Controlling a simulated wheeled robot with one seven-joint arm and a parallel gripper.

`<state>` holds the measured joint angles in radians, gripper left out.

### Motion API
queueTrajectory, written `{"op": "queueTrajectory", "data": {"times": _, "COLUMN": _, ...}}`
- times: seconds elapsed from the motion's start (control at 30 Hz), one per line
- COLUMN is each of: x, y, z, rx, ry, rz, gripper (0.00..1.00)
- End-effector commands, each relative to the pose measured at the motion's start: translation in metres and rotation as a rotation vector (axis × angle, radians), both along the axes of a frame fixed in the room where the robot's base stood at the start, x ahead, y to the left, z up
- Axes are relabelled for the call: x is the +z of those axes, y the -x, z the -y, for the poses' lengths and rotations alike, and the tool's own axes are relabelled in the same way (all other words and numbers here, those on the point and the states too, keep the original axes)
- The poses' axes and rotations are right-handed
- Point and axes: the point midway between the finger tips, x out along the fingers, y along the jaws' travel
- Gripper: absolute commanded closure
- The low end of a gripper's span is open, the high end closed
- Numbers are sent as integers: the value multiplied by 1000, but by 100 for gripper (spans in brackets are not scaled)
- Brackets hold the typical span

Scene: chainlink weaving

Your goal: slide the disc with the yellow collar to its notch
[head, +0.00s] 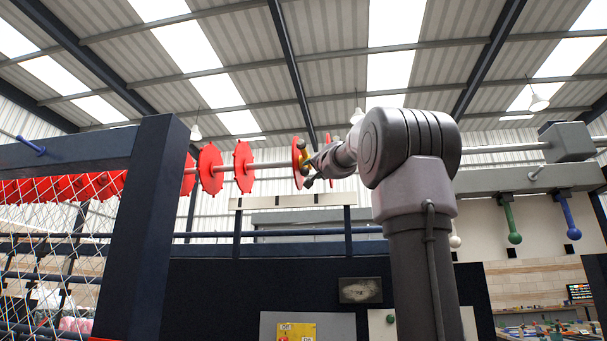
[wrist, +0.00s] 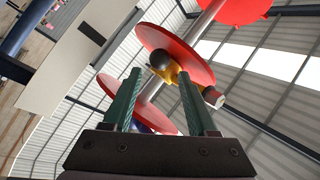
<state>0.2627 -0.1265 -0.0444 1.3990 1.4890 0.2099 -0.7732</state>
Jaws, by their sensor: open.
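The disc with the yellow collar is a thin red disc (head: 298,158) on a horizontal grey shaft (head: 270,165), right of the nearer red discs. In the wrist view this red disc (wrist: 192,58) fills the upper middle. Its yellow collar (wrist: 171,75) carries a dark ball knob (wrist: 161,60) and a bolt-like end (wrist: 213,97). My gripper (wrist: 161,75) is open, its green fingers spread either side of the collar and shaft; contact cannot be told. In the head view my gripper (head: 309,178) is small beside the disc. I cannot make out its notch.
Another red disc (wrist: 125,100) lies behind my fingers. More red discs (head: 210,168) sit on the shaft to the left. A pale strip (head: 292,201) runs below the shaft. A dark frame post (head: 150,220) and wire mesh (head: 55,240) stand at left.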

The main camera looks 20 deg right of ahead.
Motion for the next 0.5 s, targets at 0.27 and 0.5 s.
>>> {"op": "queueTrajectory", "data": {"times": 0.27, "x": 14, "y": -49, "z": 5, "rx": 2, "ry": 1, "rz": -1, "gripper": 42}}
{"op": "queueTrajectory", "data": {"times": 0.5, "x": 19, "y": -64, "z": 7, "rx": 2, "ry": -1, "rz": 0, "gripper": 42}}
